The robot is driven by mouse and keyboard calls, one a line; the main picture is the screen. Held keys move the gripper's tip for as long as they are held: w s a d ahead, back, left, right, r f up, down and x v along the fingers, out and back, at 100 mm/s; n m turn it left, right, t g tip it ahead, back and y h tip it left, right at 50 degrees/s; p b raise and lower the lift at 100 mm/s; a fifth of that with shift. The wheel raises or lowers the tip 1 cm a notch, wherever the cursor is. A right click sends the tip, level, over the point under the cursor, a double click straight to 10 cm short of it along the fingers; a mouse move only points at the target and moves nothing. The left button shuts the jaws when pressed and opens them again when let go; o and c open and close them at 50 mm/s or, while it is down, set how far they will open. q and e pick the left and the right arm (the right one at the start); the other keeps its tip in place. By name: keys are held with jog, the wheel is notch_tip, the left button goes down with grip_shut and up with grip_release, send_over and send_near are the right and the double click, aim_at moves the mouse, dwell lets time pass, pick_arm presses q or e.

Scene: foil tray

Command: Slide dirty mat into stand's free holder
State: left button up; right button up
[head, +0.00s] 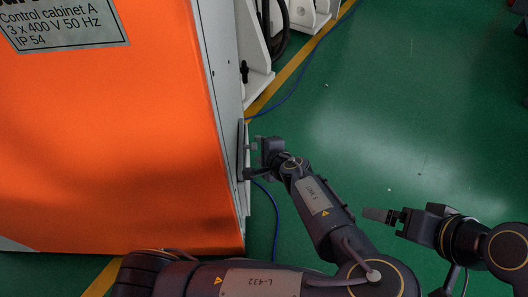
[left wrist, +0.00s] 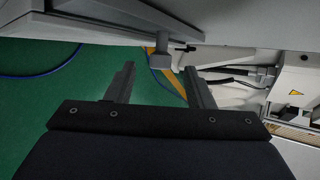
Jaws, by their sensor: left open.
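No dirty mat and no stand with holders can be made out in either view. My left gripper (head: 250,159) is open beside the right-hand side of an orange cabinet, its fingers pointing at a narrow grey upright bar (head: 241,150) there. In the left wrist view the two fingers (left wrist: 159,70) are apart. A grey bar with a short post (left wrist: 184,47) lies just beyond their tips; I cannot tell whether they touch it. My right gripper (head: 384,215) is at the lower right over the floor, seen side-on, with nothing visible in it.
The orange cabinet (head: 110,150) with a label plate (head: 65,22) fills the left. White machine parts (head: 258,75) stand behind it. A blue cable (head: 274,215) runs along the green floor near yellow lines. The floor (head: 430,120) at right is largely clear.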

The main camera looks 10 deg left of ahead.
aim_at(256, 147)
pick_arm(q)
jog(key=shift+b+x, duration=0.4)
jog(key=shift+x, duration=1.55)
grip_shut()
notch_tip(256, 147, up, 25)
jog(key=p, duration=2)
jog(key=shift+r, duration=0.1)
